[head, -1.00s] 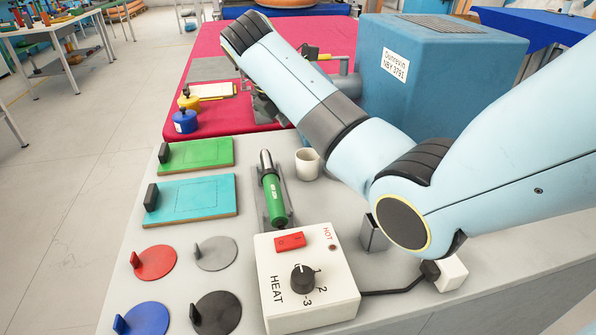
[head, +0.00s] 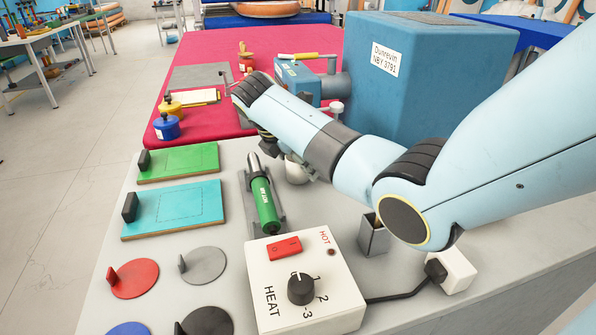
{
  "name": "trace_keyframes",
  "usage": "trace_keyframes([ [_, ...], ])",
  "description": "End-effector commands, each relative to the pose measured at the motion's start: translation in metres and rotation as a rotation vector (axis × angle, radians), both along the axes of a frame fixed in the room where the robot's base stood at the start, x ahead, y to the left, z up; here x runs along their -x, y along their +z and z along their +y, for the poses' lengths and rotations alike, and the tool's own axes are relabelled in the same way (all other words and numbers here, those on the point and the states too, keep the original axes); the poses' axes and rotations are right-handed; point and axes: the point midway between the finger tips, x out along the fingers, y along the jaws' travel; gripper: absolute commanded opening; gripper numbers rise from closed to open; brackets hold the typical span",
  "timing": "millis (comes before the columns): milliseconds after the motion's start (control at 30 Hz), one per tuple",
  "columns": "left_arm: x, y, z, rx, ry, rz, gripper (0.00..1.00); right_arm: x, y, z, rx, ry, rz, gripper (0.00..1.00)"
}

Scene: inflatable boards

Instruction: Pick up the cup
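The white cup (head: 296,174) stands on the grey bench beside the green hot-air tool. Its upper part is hidden behind my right arm and gripper. My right gripper (head: 282,150) hangs from the wrist just above and next to the cup. Only dark and grey parts of it show under the wrist, so its fingers and any contact with the cup are not clear. My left gripper is not in view.
The green hot-air tool (head: 263,203) lies in its cradle left of the cup. The heat control box (head: 304,284) is in front, and a small metal holder (head: 374,236) stands to the right. A large blue machine (head: 430,90) rises behind my arm.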

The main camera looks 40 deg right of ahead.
Motion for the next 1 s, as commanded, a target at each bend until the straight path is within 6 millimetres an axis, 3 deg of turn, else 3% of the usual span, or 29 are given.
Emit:
trace_keyframes([
  [300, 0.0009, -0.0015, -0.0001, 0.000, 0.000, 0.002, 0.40, -0.0006, -0.0071, -0.0037, -0.001, 0.001, -0.002, 0.81],
  [767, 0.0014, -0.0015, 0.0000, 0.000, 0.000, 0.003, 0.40, -0.0006, -0.0069, -0.0036, -0.001, 0.000, -0.001, 0.21],
  [933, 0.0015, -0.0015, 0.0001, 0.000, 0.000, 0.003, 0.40, -0.0007, -0.0068, -0.0036, -0.001, 0.001, -0.002, 0.20],
  [1000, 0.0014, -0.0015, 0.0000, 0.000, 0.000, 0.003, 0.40, -0.0007, -0.0068, -0.0036, -0.001, 0.001, -0.002, 0.15],
])
